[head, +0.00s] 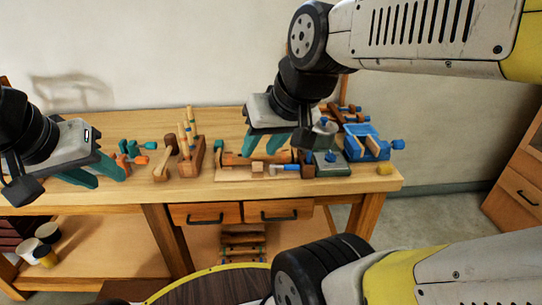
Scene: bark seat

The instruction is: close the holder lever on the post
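A grey block (325,126) stands above a grey-green base (334,169) on the right part of the bench; it may be the holder on its post. A small blue knob (330,156) shows just below it. I cannot tell which part is the lever or how it is set. My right gripper (266,150) has teal fingers pointing down, apart, just left of the grey block and above a brown wooden bar (250,160); it hides part of that area. My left gripper (103,180) is at the bench's left, its teal fingers apart and empty.
A peg rack (192,155) and a wooden mallet (164,160) lie between my grippers. The wooden bench (190,192) has two drawers below.

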